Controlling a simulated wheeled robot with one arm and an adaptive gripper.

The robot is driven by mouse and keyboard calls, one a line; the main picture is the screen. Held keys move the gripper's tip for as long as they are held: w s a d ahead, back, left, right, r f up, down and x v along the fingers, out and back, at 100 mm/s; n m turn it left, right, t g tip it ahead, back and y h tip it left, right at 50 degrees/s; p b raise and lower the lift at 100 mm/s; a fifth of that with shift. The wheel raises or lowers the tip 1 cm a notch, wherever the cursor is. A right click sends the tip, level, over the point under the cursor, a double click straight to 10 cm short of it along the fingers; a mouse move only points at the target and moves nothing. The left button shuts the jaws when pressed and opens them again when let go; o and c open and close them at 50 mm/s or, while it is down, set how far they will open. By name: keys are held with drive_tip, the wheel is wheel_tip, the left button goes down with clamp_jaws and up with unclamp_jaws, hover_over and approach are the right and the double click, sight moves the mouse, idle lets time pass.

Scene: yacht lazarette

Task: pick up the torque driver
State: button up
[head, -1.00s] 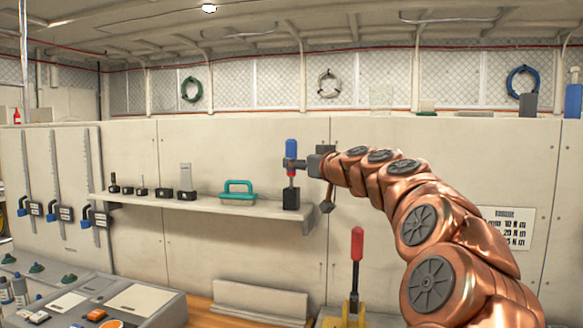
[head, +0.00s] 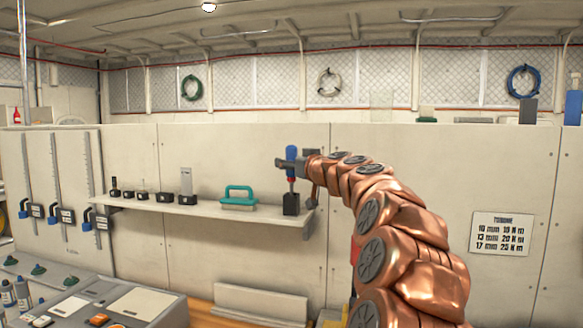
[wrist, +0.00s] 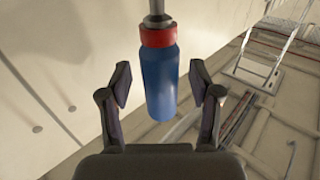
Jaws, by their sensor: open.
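The torque driver (head: 291,153) has a blue handle with a red collar and a thin metal shaft. It stands upright in a black block (head: 291,204) at the right end of the wall shelf. In the wrist view the blue handle (wrist: 160,85) lies between the two open fingers of my gripper (wrist: 160,92), with a visible gap on each side. The red collar shows beyond the fingertips.
A teal-handled tool (head: 238,196) and several small dark blocks stand along the shelf (head: 215,209), left of the driver. A torque sign (head: 502,233) hangs on the wall at right. A grey console (head: 95,305) stands lower left. The space above the shelf is clear.

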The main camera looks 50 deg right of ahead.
clamp_jaws()
idle(0.6)
